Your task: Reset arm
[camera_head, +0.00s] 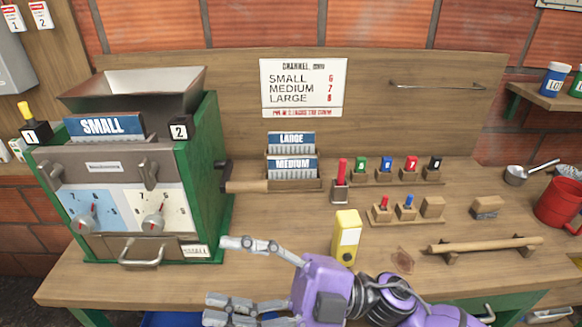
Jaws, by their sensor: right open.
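My right gripper (232,281) is open and empty in the head view. It hangs over the front edge of the wooden bench (105,285), in front of the green machine. Its purple arm (330,285) comes in from the lower right, and its fingers point left. The fingers look apart from the machine's metal drawer handle (142,258). My left gripper is not in view.
The green machine (222,150) with a SMALL sign stands on the left. A yellow block (346,236) stands close behind my right arm. Peg racks (405,215) and a wooden bar (486,245) occupy the right. A red mug (560,202) stands far right.

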